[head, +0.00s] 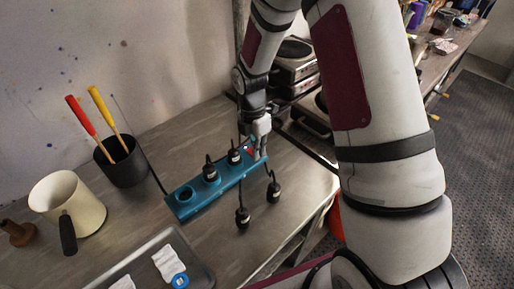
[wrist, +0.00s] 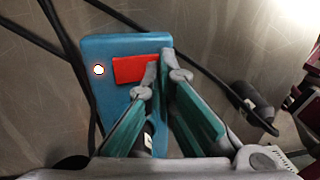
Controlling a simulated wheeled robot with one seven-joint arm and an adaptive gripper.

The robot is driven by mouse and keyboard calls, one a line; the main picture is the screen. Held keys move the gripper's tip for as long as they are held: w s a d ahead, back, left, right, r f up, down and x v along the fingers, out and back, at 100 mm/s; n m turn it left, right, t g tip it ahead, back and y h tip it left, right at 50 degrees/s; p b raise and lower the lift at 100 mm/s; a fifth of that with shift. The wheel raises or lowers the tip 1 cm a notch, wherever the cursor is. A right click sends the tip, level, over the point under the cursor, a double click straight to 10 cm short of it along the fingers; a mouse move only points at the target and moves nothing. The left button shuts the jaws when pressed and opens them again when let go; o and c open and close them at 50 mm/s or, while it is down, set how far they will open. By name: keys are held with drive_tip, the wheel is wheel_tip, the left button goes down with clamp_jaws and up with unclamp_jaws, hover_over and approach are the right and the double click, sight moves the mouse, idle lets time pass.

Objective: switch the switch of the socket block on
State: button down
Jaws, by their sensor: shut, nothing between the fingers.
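The blue socket block (head: 200,200) lies on the metal worktop, with two black plugs in it and one empty round socket at its near left end. Its red switch (wrist: 133,69) shows at the block's end in the wrist view, with a small round white spot (wrist: 99,70) beside it. A bit of red also shows in the head view (head: 250,151). My gripper (wrist: 160,68) is shut and empty, pointing down over the switch. Its fingertips (head: 258,155) overlap the switch's right end in the wrist view. I cannot tell whether they touch it or which way the switch is tilted.
Two loose black plugs (head: 243,217) (head: 273,191) lie in front of the block, with cables nearby. A black pot (head: 124,164) with red and yellow handles and a cream jug (head: 80,203) stand left. A grey tray (head: 199,270) is in front. Hotplates (head: 294,57) stand behind.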

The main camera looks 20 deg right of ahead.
drive_tip(key=shift+w+a+r+b, duration=0.25)
drive_tip(key=shift+w+r+b, duration=0.05)
drive_tip(key=shift+w, duration=0.4)
wheel_tip(320, 180, up, 12)
drive_tip(key=w, duration=0.1)
drive_tip(key=shift+w+a, duration=0.15)
drive_tip(key=shift+a, duration=0.1)
idle(0.3)
idle(0.5)
